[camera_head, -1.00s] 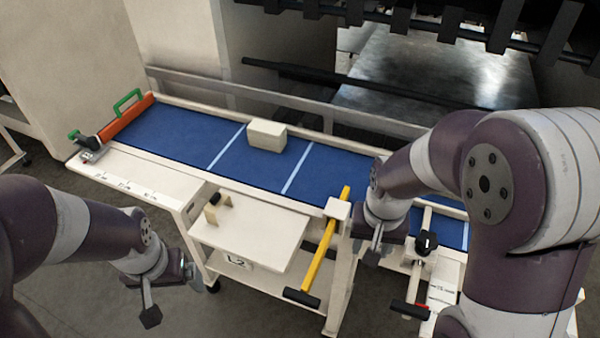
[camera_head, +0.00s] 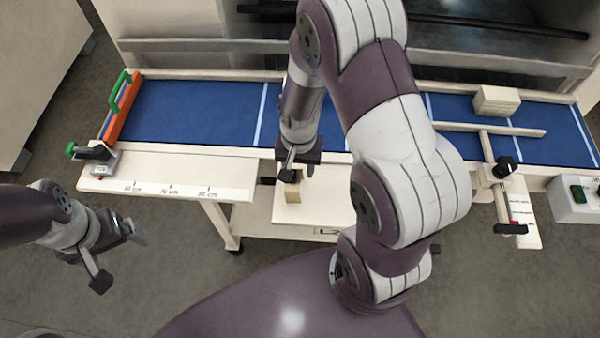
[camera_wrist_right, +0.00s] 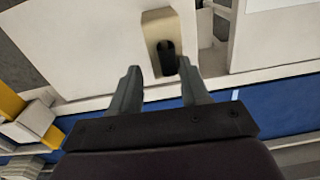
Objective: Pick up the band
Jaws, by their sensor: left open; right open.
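A small tan upright piece (camera_head: 293,193) with a dark part beside it sits on the white pull-out shelf (camera_head: 325,205). It also shows in the right wrist view (camera_wrist_right: 153,22), with a dark rounded shape against it. I cannot tell for sure whether this is the band. My right gripper (camera_head: 298,170) is open and empty, just above the tan piece in the head view. In the right wrist view the open fingers (camera_wrist_right: 160,72) point toward it, with a gap. My left gripper (camera_head: 120,256) is open and empty, over the floor at the left.
A blue belt table (camera_head: 190,112) runs across the back, with an orange bar with a green handle (camera_head: 120,105) at its left end. A pale block (camera_head: 497,101) lies on the right part. A black-knobbed slide (camera_head: 503,168) stands at the right. My right arm hides the middle.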

